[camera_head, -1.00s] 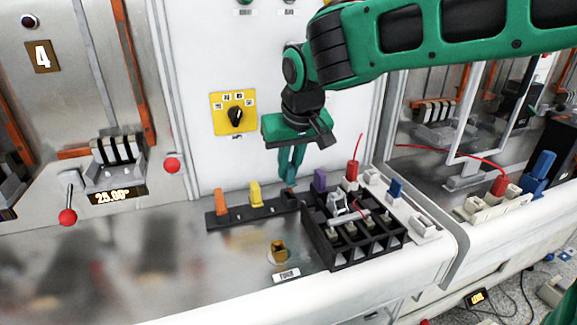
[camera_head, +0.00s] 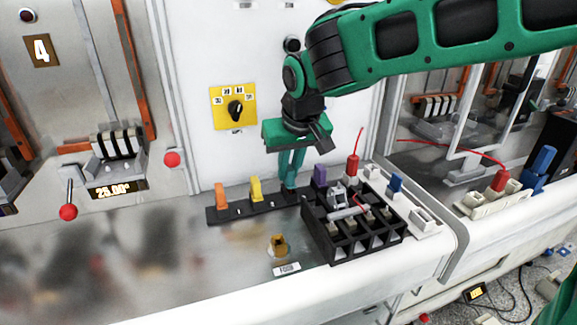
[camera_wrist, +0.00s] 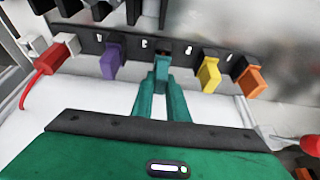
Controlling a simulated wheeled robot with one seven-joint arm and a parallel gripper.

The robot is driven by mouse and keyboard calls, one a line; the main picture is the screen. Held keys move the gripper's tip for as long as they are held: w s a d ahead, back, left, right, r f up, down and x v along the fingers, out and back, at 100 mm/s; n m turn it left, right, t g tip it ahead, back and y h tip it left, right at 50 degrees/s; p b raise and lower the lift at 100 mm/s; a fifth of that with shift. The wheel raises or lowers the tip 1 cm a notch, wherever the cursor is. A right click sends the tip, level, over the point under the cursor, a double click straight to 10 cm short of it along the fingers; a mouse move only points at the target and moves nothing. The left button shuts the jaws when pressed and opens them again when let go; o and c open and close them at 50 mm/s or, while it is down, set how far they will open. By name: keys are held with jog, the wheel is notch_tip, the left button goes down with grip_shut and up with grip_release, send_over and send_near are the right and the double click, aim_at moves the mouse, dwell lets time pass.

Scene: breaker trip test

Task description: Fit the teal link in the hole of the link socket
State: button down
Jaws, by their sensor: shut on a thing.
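My gripper (camera_head: 289,183) points down over the black rack (camera_head: 262,209), between the yellow and purple links. In the wrist view its fingers (camera_wrist: 161,72) are close together on the teal link (camera_wrist: 162,62), at the rack's middle slot. The link's colour is nearly that of the fingers and only a little of it shows; whether its foot is still in the rack is unclear. A brass-coloured fitting with a dark hole (camera_head: 278,245), which looks like the link socket, sits on the bench in front of the rack, apart from my gripper.
An orange link (camera_head: 220,195), a yellow link (camera_head: 256,190) and a purple link (camera_head: 320,175) stand in the rack. A black terminal block (camera_head: 350,235) with a red plug (camera_head: 352,167) behind it stands to the right. The bench is clear at left.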

jog(key=shift+f, duration=0.75)
jog(key=c, duration=1.7)
grip_release()
jog(key=shift+o, duration=0.2)
jog(key=v, duration=1)
jog(key=shift+r, duration=0.35)
jog(key=shift+d, duration=0.1)
jog(key=shift+s, duration=0.1)
